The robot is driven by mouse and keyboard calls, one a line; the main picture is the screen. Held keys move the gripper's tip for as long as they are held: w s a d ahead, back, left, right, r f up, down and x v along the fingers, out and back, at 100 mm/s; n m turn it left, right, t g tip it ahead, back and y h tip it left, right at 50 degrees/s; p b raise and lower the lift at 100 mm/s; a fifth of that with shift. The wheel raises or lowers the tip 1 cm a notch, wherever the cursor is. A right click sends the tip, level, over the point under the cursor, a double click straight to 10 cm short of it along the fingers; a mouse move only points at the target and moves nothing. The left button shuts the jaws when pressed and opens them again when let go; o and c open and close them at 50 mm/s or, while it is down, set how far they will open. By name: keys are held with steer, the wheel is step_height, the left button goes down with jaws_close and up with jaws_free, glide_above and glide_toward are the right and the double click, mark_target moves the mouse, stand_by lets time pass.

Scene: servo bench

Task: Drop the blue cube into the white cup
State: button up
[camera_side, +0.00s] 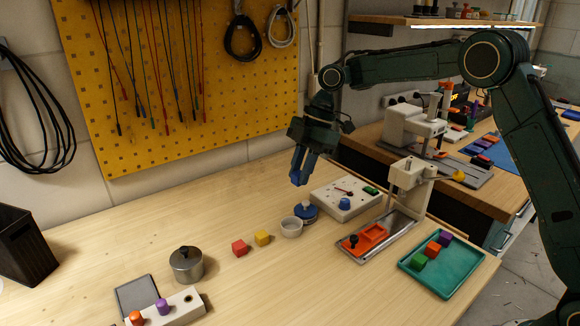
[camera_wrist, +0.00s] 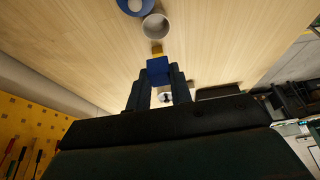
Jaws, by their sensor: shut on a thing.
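My gripper (camera_side: 298,177) is shut on the blue cube (camera_side: 295,177) and holds it in the air above the bench. In the wrist view the blue cube (camera_wrist: 158,68) sits between the fingertips of my gripper (camera_wrist: 159,76). The white cup (camera_side: 291,228) stands upright on the bench, below the cube in the side view. In the wrist view the cup (camera_wrist: 156,26) shows its open top, apart from the cube and beyond the fingertips. I cannot see anything inside the cup.
A blue round object with a light knob (camera_side: 306,211) stands right beside the cup. A yellow cube (camera_side: 262,238), a red cube (camera_side: 240,248) and a lidded metal pot (camera_side: 187,264) lie to the left. A white panel (camera_side: 340,210) and a teal tray (camera_side: 463,281) are to the right.

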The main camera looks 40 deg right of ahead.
steer(key=shift+f, duration=2.95)
steer(key=o, duration=1)
steer(key=shift+r, duration=0.1)
steer(key=shift+v, duration=5.85)
steer(key=shift+d, duration=0.1)
steer(key=shift+r, duration=0.15)
